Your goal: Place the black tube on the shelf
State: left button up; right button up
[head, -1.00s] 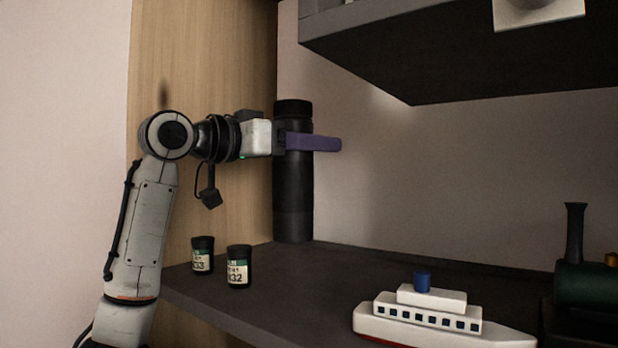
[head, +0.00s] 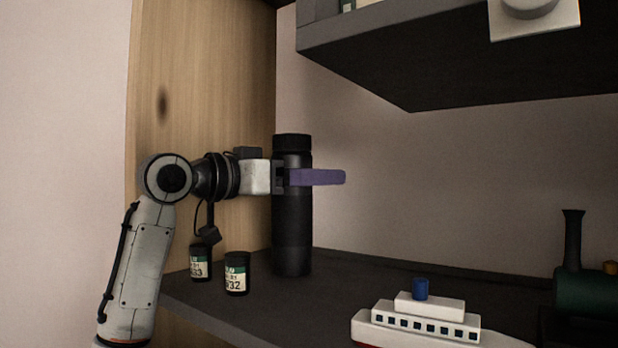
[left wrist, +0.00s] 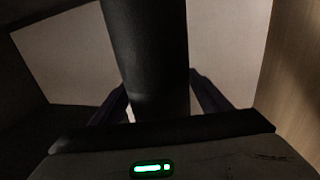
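The black tube (head: 292,225) is a tall dark cylinder with a ridged cap, upright in the head view at the left end of the lower shelf (head: 345,300). Its base appears at the shelf surface; I cannot tell if it bears on it. My left gripper (head: 316,177) comes in level from the left, its purple finger across the tube's upper part. The left wrist view shows the tube (left wrist: 150,60) between the two fingers, which meet its sides, so the gripper looks shut on it. The far finger is mostly hidden. My right gripper is out of view.
Two small labelled black canisters (head: 236,273) (head: 200,263) stand at the shelf's left front, close to the tube. A white toy ship (head: 420,320) and a dark green toy locomotive (head: 588,290) stand to the right. An upper shelf (head: 400,70) overhangs. A wooden panel (head: 200,90) rises at left.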

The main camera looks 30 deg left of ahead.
pick_arm(q)
jog(key=b+v, duration=0.3)
jog(key=v, duration=0.9)
jog(key=shift+r, duration=0.1)
